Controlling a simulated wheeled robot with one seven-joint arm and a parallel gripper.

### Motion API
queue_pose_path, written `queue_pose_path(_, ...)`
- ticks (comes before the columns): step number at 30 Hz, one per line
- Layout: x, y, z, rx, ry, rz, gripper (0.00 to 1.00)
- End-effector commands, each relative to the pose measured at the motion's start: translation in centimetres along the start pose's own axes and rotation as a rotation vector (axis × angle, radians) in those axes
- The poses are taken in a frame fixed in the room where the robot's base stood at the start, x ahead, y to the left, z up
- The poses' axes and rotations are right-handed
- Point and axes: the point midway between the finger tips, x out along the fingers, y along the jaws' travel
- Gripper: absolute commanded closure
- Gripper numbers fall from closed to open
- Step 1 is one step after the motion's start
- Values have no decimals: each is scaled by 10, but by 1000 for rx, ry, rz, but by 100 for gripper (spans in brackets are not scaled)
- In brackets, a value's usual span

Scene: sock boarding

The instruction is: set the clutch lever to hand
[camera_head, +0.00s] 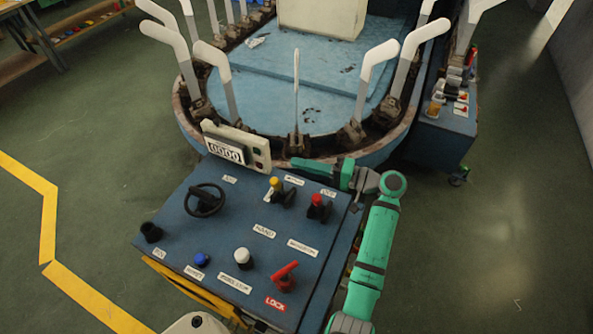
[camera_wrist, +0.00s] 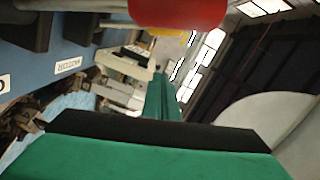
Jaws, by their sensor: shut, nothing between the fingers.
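A lever with a yellow knob (camera_head: 275,184) stands on the blue control panel. A label that seems to read MOTOR (camera_head: 294,180) lies behind it and the HAND label (camera_head: 264,231) in front. It looks like the clutch lever; its exact setting is hard to tell. In the wrist view its yellow (camera_wrist: 166,32) shows partly behind a red knob (camera_wrist: 178,12). That red knob tops the lever to its right (camera_head: 317,200). My green gripper (camera_head: 297,163) is shut and empty at the panel's back edge, apart from the yellow knob.
The panel also bears a black handwheel (camera_head: 205,200), a white knob (camera_head: 243,257), a blue button (camera_head: 201,259) and a red handle (camera_head: 285,277) by LOCK. A counter box (camera_head: 225,151) stands at the back edge. White sock forms (camera_head: 297,85) ring the machine behind.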

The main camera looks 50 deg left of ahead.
Motion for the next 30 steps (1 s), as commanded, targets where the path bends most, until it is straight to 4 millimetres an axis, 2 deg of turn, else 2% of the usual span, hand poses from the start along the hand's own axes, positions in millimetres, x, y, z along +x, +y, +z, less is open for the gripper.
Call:
queue_pose_path(1,-15,2,0,4,9,0,100)
queue_pose_path(6,-51,1,1,2,8,0,100)
queue_pose_path(13,-84,1,2,3,7,0,100)
queue_pose_path(19,-95,1,2,3,7,0,100)
queue_pose_path(30,-95,1,2,3,6,0,100)
